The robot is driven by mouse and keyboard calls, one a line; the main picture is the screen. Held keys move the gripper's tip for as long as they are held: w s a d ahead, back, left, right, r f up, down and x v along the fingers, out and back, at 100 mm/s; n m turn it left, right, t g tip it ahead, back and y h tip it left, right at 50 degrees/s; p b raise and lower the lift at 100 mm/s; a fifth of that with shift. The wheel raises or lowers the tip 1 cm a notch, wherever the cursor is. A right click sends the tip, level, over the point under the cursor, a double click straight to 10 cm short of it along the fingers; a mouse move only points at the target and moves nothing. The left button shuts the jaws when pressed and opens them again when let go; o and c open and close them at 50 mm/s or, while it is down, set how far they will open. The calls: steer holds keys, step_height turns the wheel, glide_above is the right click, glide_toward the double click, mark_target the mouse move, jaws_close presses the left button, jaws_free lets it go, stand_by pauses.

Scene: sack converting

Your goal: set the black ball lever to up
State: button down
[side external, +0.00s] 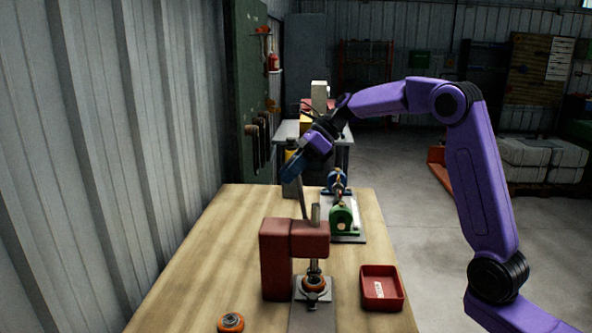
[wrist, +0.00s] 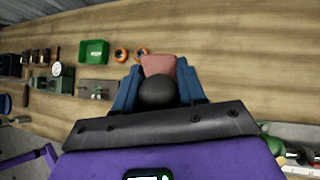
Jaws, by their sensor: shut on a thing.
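The black ball (wrist: 158,91) of the lever sits between the blue fingers of my gripper (wrist: 158,95) in the wrist view, and the fingers are shut on it. In the side view my gripper (side external: 291,170) hides the ball. The lever's thin metal rod (side external: 302,205) rises from behind the top of the red press (side external: 290,240) to my gripper. The rod stands steeply, leaning slightly to the left. The red press body also shows beyond the ball in the wrist view (wrist: 158,64).
A red tray (side external: 382,290) is right of the press, and an orange ring part (side external: 231,322) lies at the front. Green (side external: 341,219) and blue (side external: 336,180) bearing blocks stand on a plate behind. The wooden table (side external: 215,240) is clear on the left, towards the corrugated wall.

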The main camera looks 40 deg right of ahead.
steer(key=shift+f, duration=0.25)
steer(key=c, duration=0.7)
jaws_free()
steer(key=shift+r, duration=0.1)
steer(key=v, duration=1.7)
steer(key=shift+d+r, duration=0.15)
